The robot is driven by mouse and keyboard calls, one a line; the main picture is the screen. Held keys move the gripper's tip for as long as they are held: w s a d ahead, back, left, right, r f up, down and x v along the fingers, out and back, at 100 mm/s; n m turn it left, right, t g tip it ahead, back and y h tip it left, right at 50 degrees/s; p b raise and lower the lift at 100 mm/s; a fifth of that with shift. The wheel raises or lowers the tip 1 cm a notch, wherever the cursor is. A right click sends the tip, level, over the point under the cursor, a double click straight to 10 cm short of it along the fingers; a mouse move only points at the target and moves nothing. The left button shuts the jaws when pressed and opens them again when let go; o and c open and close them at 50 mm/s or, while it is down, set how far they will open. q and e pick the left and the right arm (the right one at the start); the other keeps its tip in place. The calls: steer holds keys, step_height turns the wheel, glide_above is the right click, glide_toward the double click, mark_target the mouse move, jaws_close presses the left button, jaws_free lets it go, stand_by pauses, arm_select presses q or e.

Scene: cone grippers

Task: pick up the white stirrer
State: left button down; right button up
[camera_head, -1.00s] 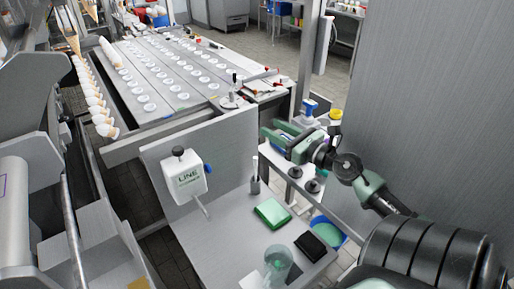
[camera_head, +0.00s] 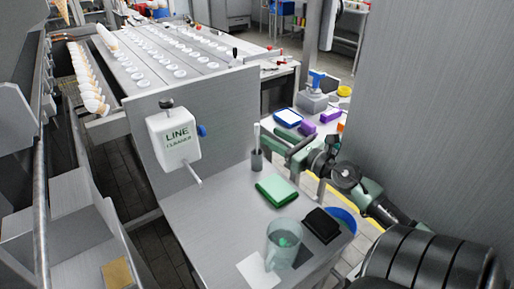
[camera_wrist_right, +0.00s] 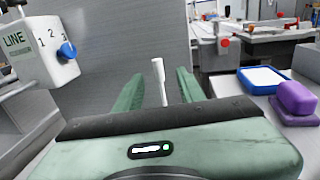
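The white stirrer (camera_head: 257,136) stands upright in a small dark grey holder (camera_head: 257,160) at the back edge of the grey worktop. My right gripper (camera_head: 275,147) is open and empty, just to the right of the stirrer, its fingers pointing left towards it. In the right wrist view the stirrer (camera_wrist_right: 161,84) shows ahead, between the two spread green fingers (camera_wrist_right: 160,74). I cannot tell whether the stirrer is within the fingers' reach. My left gripper is not in view.
A blue-rimmed tray (camera_head: 288,117) and purple blocks (camera_head: 306,127) lie behind the gripper.

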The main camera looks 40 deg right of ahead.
mark_target(257, 135)
steer(key=w, duration=0.4)
steer(key=w+p, duration=0.1)
steer(key=w, duration=0.2)
steer(key=shift+w+a+f, duration=0.1)
steer(key=shift+a+f, duration=0.2)
steer(key=shift+f, duration=0.1)
jaws_close()
